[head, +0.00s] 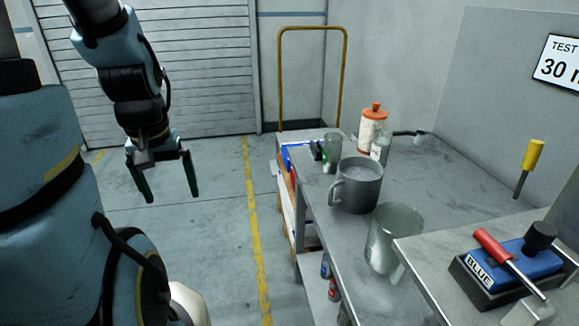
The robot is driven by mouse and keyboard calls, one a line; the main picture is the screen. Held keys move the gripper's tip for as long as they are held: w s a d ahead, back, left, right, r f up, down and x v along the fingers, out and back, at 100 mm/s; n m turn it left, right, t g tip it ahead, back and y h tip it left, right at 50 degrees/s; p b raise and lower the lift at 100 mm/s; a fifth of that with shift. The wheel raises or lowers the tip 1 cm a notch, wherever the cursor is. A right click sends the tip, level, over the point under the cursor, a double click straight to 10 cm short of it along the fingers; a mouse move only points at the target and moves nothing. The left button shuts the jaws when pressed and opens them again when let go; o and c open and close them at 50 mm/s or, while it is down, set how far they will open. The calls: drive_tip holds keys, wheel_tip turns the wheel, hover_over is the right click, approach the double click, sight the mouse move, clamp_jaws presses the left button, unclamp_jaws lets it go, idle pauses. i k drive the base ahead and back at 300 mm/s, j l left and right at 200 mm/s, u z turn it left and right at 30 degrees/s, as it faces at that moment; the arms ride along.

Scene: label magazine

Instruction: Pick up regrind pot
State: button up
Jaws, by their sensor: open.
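A grey pot with a side handle (358,186) stands upright on the grey bench (440,165), and it looks like the regrind pot, though I can read no name on it. Its handle points left toward the bench edge. Pale grey matter shows inside its mouth. My gripper (171,197) hangs over the open floor well left of the bench, fingers pointing down. It is open and empty, far apart from the pot.
A clear beaker (391,238) stands in front of the pot. Small glasses (332,153) and an orange-lidded container (372,130) stand behind it. A blue device (510,268) sits on the nearer surface at right. The floor at left is clear.

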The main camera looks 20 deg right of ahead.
sight(357, 183)
drive_tip(key=i+j+z, duration=0.1)
drive_tip(key=z, duration=1.1)
drive_tip(key=i+j+z, duration=0.25)
drive_tip(key=j, duration=0.15)
drive_tip(key=j+z, duration=0.25)
drive_tip(key=j, duration=0.15)
drive_tip(key=i+j+z, duration=0.1)
drive_tip(key=j+z, duration=0.15)
drive_tip(key=j, duration=0.2)
drive_tip(key=j+z, duration=0.3)
drive_tip(key=j, duration=0.6)
drive_tip(key=i+j, duration=0.1)
drive_tip(key=j, duration=0.5)
